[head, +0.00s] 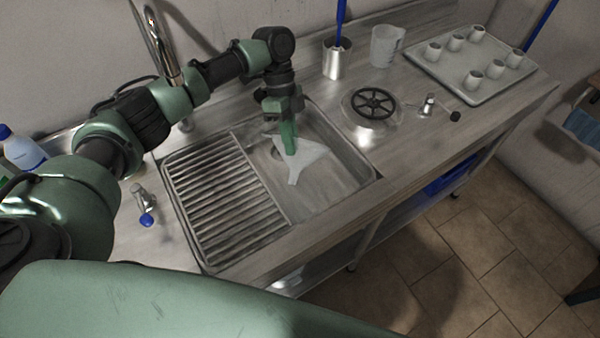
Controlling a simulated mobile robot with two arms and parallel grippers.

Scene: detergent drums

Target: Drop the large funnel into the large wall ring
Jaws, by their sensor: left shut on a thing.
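The large funnel (306,154) is pale and translucent, with its narrow spout pointing down and toward the front. My left gripper (290,148) is shut on the funnel and is over the sink basin. I cannot tell how far the funnel is above the basin floor. I cannot make out the large wall ring in the head view. My right gripper is not in view.
The sink (345,160) has a ribbed drainboard (215,190) on its left. On the counter are a steel cup (336,62) with a blue-handled tool, a clear beaker (385,47), a black handwheel (373,102), taps and a tray (471,88) with several small cups. A bottle (22,150) stands far left.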

